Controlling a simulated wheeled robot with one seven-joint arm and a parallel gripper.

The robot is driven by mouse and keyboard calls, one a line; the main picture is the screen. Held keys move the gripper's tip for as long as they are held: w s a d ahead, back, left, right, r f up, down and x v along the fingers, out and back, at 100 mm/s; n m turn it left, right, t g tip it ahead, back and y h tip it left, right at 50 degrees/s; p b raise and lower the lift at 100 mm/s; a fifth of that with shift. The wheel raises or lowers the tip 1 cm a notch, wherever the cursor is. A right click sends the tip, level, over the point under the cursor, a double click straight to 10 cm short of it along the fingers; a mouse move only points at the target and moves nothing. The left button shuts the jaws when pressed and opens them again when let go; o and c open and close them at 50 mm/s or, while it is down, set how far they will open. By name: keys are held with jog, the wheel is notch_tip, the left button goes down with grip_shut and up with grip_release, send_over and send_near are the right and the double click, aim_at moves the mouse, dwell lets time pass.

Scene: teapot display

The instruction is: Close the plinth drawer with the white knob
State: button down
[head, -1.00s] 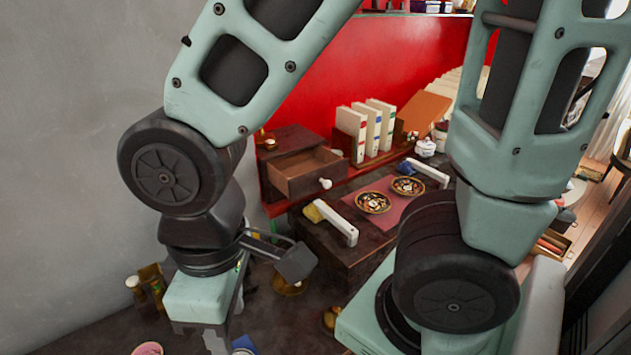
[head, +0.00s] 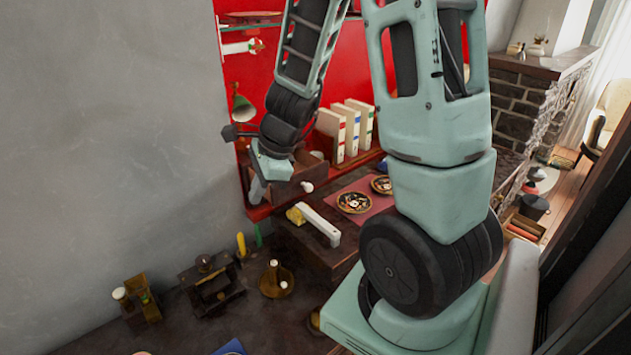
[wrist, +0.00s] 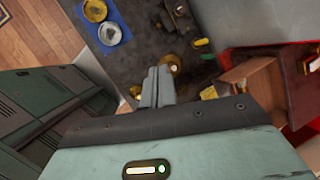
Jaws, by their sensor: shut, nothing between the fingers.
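The plinth drawer (head: 320,178) is dark wood with a white knob (head: 307,187) on its front. It sits at the red back panel and is partly hidden behind my arm in the head view. In the wrist view the drawer (wrist: 262,70) shows at the right, pulled out, with its lighter wooden inside visible. My gripper (head: 257,192) is beside the drawer, to its left in the head view, pointing down. In the wrist view its fingers (wrist: 157,82) are together and empty, apart from the drawer.
A white-handled tool (head: 320,225) and patterned plates (head: 354,202) lie on the low dark table in front. White binders (head: 345,130) stand behind the drawer. Brass pieces (head: 275,282) and a dark stand (head: 210,285) occupy the lower surface. A grey wall (head: 110,120) is at the left.

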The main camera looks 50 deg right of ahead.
jog(key=s+d+f+m+h, duration=0.1)
jog(key=s+d+m+h, duration=0.15)
jog(key=d+m, duration=0.6)
jog(key=s+d+f+m+h, duration=0.15)
jog(key=s+d+m, duration=0.35)
jog(key=d, duration=0.6)
jog(key=w+d+f+m+b, duration=0.1)
jog(key=w+d+f, duration=0.1)
jog(key=w+f, duration=0.6)
jog(key=shift+w+d+f+b, duration=0.2)
jog(key=shift+f+b, duration=0.1)
jog(key=shift+f, duration=0.25)
jog(key=shift+a+m, duration=0.1)
jog(key=shift+m, duration=0.15)
